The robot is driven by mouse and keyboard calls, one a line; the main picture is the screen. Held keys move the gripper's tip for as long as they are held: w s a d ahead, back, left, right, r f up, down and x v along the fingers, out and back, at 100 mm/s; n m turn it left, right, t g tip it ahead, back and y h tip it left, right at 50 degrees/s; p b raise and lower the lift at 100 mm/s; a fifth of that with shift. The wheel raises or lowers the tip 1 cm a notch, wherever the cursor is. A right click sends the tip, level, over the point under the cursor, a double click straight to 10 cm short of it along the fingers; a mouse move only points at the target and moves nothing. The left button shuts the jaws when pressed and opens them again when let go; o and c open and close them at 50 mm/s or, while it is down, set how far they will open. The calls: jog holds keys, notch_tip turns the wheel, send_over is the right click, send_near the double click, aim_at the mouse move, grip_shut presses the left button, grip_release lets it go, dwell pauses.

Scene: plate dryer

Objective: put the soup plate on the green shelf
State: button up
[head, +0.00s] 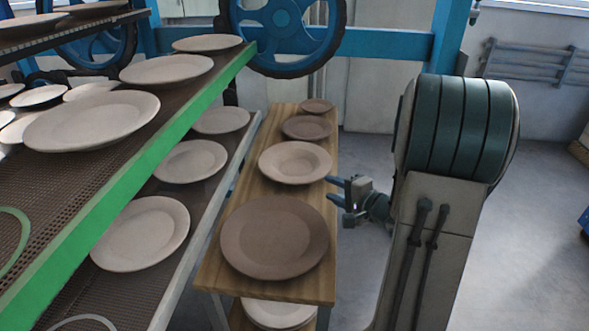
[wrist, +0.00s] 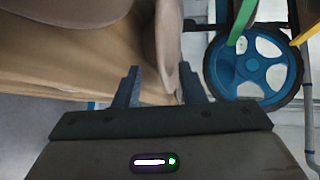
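The soup plate (head: 295,162), pale with a deep centre and wide rim, lies on a wooden table. The green shelf (head: 150,160) is the upper dryer shelf on the left, with a green front edge and a dark mesh surface. My gripper (head: 330,188) is at the right of the soup plate, by the table's edge, its blue fingers pointing left. In the wrist view my gripper (wrist: 162,85) has its fingers apart. A pale plate rim (wrist: 168,45), apparently the soup plate's, reaches between them, closer to the right finger; contact cannot be told.
A large brown plate (head: 275,238) lies nearer on the wooden table (head: 225,282), with smaller brown plates (head: 306,128) behind. Several pale plates (head: 91,121) occupy the green shelf. A lower grey-edged shelf (head: 207,210) also holds plates. A blue wheel (head: 285,35) stands behind.

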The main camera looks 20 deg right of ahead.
aim_at(315, 180)
jog(key=b+x, duration=0.1)
jog(key=x, duration=0.8)
jog(key=shift+w+d+f, duration=0.1)
jog(key=shift+w+f, duration=0.05)
jog(key=shift+f, duration=0.05)
jog(key=shift+c, duration=0.4)
grip_shut()
jog(key=shift+r, duration=0.15)
